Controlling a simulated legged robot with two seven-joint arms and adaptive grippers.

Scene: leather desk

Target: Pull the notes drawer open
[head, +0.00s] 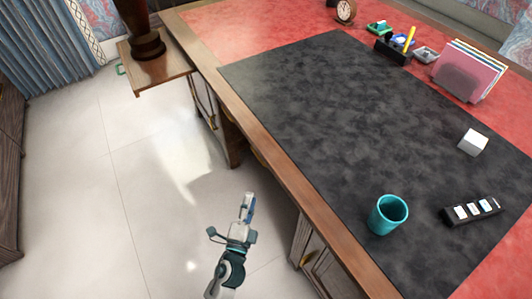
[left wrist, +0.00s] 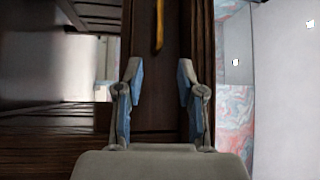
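The wooden desk (head: 262,134) has brass-handled fronts below its top. One brass handle (head: 308,258) shows on the near pedestal, and a bit of brass shows under the desk edge in the middle. No label marks which front is the notes drawer. My left gripper (head: 249,200) is beside the desk's left edge, over the floor. In the left wrist view my left gripper (left wrist: 158,76) is open, with nothing between its fingers. A brass handle (left wrist: 159,24) on a dark wood front (left wrist: 146,112) lies ahead of the fingertips, apart from them. My right gripper is not in view.
On the black desk mat (head: 340,120) stand a teal cup (head: 388,214), a black block with white labels (head: 471,211) and a white cube (head: 473,142). A file rack (head: 467,72) and an organizer (head: 393,50) stand farther back. The floor (head: 150,180) left of the desk is clear.

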